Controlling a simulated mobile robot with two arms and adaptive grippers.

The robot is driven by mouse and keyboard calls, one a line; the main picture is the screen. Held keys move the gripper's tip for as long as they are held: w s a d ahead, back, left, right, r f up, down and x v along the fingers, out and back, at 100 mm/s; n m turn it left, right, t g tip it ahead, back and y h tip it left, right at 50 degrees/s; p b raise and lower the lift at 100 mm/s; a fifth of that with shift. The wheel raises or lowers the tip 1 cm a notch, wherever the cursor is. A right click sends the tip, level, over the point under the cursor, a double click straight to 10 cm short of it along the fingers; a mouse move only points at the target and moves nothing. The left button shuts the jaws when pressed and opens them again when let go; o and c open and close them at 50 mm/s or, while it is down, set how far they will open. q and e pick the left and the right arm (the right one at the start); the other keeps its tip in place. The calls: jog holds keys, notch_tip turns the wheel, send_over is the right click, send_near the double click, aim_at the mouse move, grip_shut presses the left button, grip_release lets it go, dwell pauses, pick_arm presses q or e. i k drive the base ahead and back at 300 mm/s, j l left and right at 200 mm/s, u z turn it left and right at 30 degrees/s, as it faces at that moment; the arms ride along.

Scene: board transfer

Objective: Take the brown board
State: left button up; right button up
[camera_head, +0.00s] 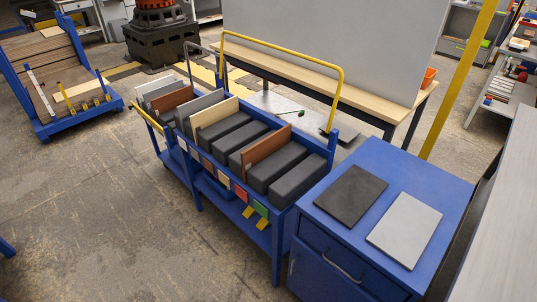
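A reddish-brown board (267,146) stands on edge in a slot of the blue rack cart, between dark grey padded blocks. A second brown board (171,100) stands farther back at the left end of the rack. A cream board (214,115) and several grey boards stand between the two brown ones. The lower parts of the boards are hidden in the rack. Neither of my grippers shows in the head view.
The blue cart (283,222) carries coloured tags along its side. A blue cabinet (387,268) on the right holds a dark plate (351,195) and a light grey plate (404,229). A wooden bench (285,65) stands behind. The floor at left front is clear.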

aim_at(253, 156)
jog(key=i+j+z, duration=0.1)
jog(key=j, duration=0.25)
jog(key=i+j+z, duration=0.1)
jog(key=j, duration=0.25)
jog(key=i+j+z, duration=0.1)
jog(key=i+j, duration=0.15)
jog(key=j, duration=0.15)
jog(key=i+j+z, duration=0.1)
jog(key=j, duration=0.3)
jog(key=i+j+z, duration=0.1)
jog(key=j, duration=0.25)
